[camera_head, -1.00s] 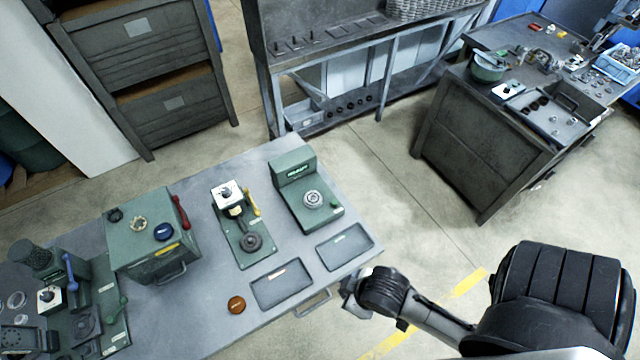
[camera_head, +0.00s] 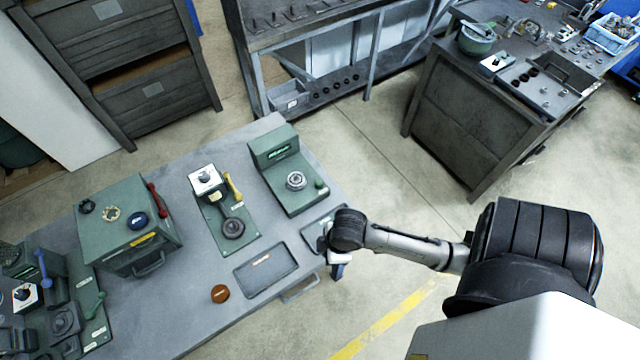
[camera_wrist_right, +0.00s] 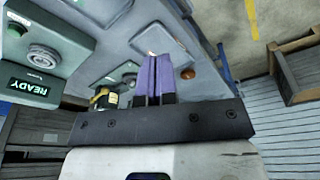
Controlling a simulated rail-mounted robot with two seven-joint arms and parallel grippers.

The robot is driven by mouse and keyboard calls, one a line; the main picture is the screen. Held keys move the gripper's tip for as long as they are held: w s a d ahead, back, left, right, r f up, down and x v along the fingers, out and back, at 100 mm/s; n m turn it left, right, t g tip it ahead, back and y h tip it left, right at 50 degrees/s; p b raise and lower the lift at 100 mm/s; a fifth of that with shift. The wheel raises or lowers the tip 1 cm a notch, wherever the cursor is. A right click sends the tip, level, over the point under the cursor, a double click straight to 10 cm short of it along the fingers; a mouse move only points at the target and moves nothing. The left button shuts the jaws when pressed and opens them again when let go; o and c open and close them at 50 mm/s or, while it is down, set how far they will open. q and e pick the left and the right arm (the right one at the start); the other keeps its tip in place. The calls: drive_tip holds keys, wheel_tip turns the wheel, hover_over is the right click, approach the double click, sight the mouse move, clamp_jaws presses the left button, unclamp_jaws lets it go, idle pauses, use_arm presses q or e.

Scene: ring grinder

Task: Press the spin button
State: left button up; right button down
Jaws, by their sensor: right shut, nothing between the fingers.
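A green machine (camera_head: 283,158) with a lit display stands at the right end of the grey table. In the right wrist view its display (camera_wrist_right: 30,87) reads READY, upside down. A silver ring-shaped chuck (camera_head: 295,181) sits on its base. Right of the chuck is a small green button (camera_head: 320,184), which also shows in the right wrist view (camera_wrist_right: 15,29); its label is unreadable. My right gripper (camera_head: 338,271) hangs by the table's right front edge, apart from the button. Its purple fingers (camera_wrist_right: 154,75) are shut and empty. My left gripper is out of view.
Left of the machine is a green fixture (camera_head: 232,229) with a yellow lever. A dark tray (camera_head: 266,270) and an orange-brown disc (camera_head: 220,293) lie in front. A green box (camera_head: 128,228) stands further left.

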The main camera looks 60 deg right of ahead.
drive_tip(key=w+d+f+n+b, duration=0.2)
drive_tip(key=w+d+f, duration=0.2)
drive_tip(key=d+f, duration=0.15)
use_arm(q)
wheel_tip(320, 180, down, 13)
drive_tip(key=b, duration=0.8)
use_arm(e)
wheel_tip(320, 180, up, 7)
drive_tip(key=n+y, duration=0.2)
drive_tip(key=n, duration=0.2)
hover_over(318, 183)
drive_tip(key=s+d, duration=0.2)
drive_tip(key=d, duration=0.1)
drive_tip(key=shift+w+d+g, duration=0.1)
drive_tip(key=shift+g, duration=0.2)
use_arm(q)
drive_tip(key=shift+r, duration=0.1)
use_arm(e)
drive_tip(key=shift+f, duration=0.1)
drive_tip(key=x, duration=1.2)
drive_tip(key=shift+d+f, duration=0.35)
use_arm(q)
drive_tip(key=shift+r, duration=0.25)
use_arm(e)
drive_tip(key=shift+f, duration=0.7)
